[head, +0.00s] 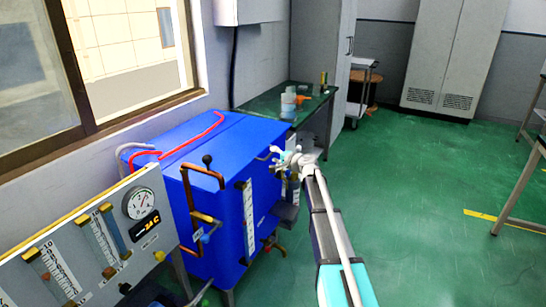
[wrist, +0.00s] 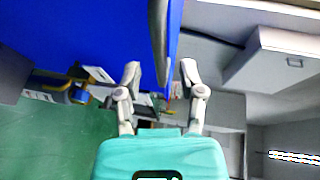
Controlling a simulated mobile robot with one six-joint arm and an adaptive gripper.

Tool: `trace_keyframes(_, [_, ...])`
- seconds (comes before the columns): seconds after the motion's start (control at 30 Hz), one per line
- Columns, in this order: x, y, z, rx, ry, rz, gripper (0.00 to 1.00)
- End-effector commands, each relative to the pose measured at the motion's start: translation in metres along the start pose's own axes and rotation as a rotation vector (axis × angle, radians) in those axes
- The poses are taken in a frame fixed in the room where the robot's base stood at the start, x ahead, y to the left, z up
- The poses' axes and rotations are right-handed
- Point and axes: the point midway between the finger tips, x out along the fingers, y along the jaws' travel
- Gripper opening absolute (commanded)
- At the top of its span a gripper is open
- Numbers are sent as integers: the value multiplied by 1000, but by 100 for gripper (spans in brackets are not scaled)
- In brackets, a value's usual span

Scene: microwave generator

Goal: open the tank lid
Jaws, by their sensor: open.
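The tank (head: 215,150) is a large blue box below the window in the head view, and its flat blue top lies level and looks shut. A small pale handle (head: 273,150) shows at its right edge, close to my gripper (head: 285,157). In the wrist view the picture is turned sideways and blue tank surface (wrist: 75,30) fills the upper left. My gripper (wrist: 161,76) is open there, one finger on each side of a grey bar (wrist: 158,40), which looks like the handle. I cannot tell whether either finger touches it.
Red hose (head: 190,140) lies over the tank top. Copper pipes and a gauge panel (head: 100,235) stand at its front left. A green bench (head: 240,105) with small containers is behind.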

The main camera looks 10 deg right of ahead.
Motion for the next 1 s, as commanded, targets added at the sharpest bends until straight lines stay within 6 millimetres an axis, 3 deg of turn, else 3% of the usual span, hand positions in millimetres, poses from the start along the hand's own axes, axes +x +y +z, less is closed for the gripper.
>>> trace_keyframes(0.23, [22,0,0,1,0,0,51])
trace_keyframes(0.63, [24,0,0,1,0,0,51])
trace_keyframes(0.9, [24,0,1,0,0,0,1])
trace_keyframes(1.0, [24,0,1,0,0,0,0])
